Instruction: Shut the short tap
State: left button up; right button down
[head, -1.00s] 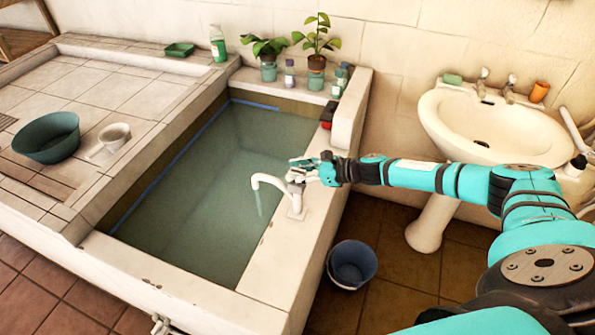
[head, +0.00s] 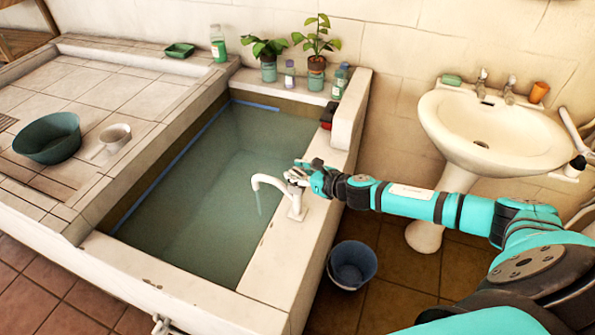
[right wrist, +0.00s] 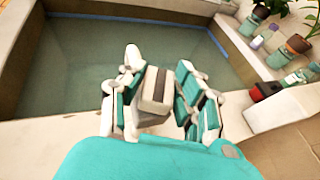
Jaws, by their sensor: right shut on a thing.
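The short tap (head: 266,181), white with a curved spout, stands on the right rim of the water-filled tub. A thin stream of water (head: 258,203) falls from its spout into the tub. My right gripper (head: 302,173) is at the top of the tap, on its handle. In the right wrist view the two fingers (right wrist: 162,95) are on either side of a pale block-like handle (right wrist: 155,88) with a dark stripe, closed on it. The fingers hide part of the handle in the head view. My left gripper is not in view.
The tub (head: 275,285) has a raised wall at its far right. A blue bucket (head: 352,264) stands on the floor right of the tub. A white washbasin (head: 490,125) is at the right.

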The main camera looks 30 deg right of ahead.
jog(key=m+h+p, duration=0.1)
jog(key=m+h, duration=0.1)
jog(key=m+h+p, duration=0.1)
jog(key=h, duration=0.1)
jog(key=shift+a+r+m+t+p, duration=0.2)
jog(key=shift+m+t+p, duration=0.1)
jog(key=shift+m, duration=0.1)
jog(key=m+h+p, duration=0.2)
jog(key=m+h, duration=0.1)
jog(key=h, duration=0.1)
jog(key=shift+m+h, duration=0.3)
jog(key=m+g+h+p, duration=0.1)
jog(key=m+g+h, duration=0.1)
jog(key=shift+f+m+h, duration=0.15)
jog(key=shift+m+h, duration=0.15)
jog(key=shift+h, duration=0.1)
jog(key=shift+d+m+g+h, duration=0.15)
jog(key=shift+m+g+h, duration=0.95)
jog(key=shift+m+h, duration=0.4)
jog(key=shift+m, duration=0.3)
jog(key=c, duration=1)
grip_release()
jog(key=shift+o, duration=0.2)
